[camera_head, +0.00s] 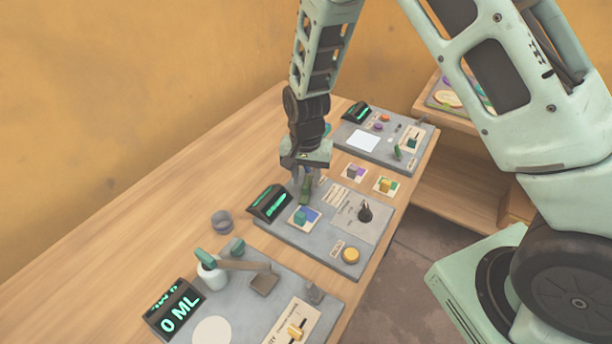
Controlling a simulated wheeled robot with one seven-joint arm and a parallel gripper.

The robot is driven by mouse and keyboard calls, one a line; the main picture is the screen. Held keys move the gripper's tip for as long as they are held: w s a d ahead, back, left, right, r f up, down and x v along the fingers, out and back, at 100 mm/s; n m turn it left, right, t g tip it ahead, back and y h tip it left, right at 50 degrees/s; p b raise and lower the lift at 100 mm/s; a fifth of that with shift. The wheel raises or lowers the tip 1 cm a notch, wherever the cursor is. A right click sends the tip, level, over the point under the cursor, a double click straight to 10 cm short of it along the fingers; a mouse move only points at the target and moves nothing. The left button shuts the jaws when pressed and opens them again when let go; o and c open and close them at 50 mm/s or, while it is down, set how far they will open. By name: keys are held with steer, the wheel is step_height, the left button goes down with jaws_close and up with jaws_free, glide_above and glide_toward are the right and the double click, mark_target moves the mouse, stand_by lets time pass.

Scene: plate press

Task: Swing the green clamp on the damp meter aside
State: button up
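The middle grey panel (278,238) looks like the damp meter, though its label is too small to read. It has a lit display (270,203), a black knob (365,213) and a yellow button (351,256). A small upright green piece (305,190), which looks like the green clamp, stands at its back edge. My gripper (307,178) points down right at this piece. The fingers are small and partly hidden, so I cannot tell whether they are around it, touching it or just above it.
The front panel with a "0 ML" display (174,312) holds a white jar (212,273) and a brown lever arm (243,265). A grey ring (222,221) lies on the wooden table (150,240). Another panel (375,157) stands behind. The table's left side is clear.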

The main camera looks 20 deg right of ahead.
steer(key=shift+f, duration=0.3)
jaws_close()
